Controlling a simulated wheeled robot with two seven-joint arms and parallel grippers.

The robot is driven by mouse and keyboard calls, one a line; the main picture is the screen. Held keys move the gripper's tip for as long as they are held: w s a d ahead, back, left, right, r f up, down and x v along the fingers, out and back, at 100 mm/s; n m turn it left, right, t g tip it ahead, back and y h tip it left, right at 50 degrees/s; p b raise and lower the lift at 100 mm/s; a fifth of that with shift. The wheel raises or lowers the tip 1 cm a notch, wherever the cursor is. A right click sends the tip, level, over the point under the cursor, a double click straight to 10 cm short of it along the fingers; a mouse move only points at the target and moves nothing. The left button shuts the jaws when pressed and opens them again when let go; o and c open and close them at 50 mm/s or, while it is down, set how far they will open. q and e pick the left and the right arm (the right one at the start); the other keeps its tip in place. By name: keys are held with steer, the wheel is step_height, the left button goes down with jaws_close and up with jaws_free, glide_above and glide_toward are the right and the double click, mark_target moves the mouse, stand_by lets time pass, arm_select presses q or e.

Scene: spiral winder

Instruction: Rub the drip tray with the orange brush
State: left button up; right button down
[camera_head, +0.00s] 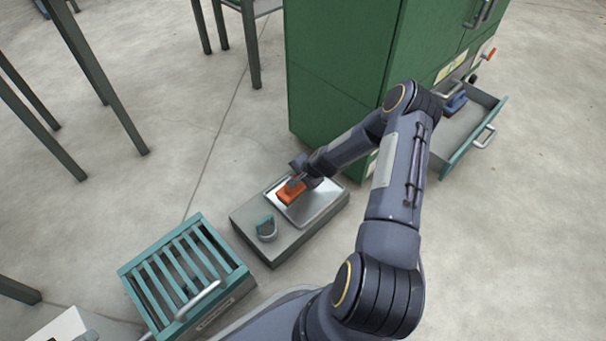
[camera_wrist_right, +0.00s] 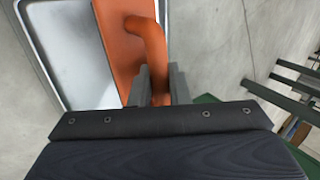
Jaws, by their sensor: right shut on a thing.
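The orange brush (camera_head: 290,191) is in my right gripper, over the drip tray (camera_head: 322,203). The drip tray is a shallow silver tray on a low grey block. In the right wrist view, my right gripper (camera_wrist_right: 158,88) is shut on the curved handle of the orange brush (camera_wrist_right: 125,45). The brush's flat body lies over the right part of the drip tray (camera_wrist_right: 62,40) in that view. Whether its underside touches the tray surface is hidden. My left gripper is in neither view.
A teal-handled object (camera_head: 267,229) stands on the grey block (camera_head: 268,249) beside the tray. A teal slatted crate (camera_head: 150,300) with a pale handle is at the lower left. A green cabinet (camera_head: 340,70) stands behind, with an open drawer (camera_head: 468,130) at right. Table legs stand at upper left.

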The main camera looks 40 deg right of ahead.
steer(key=shift+r+p, duration=0.7)
steer(key=shift+r, duration=0.85)
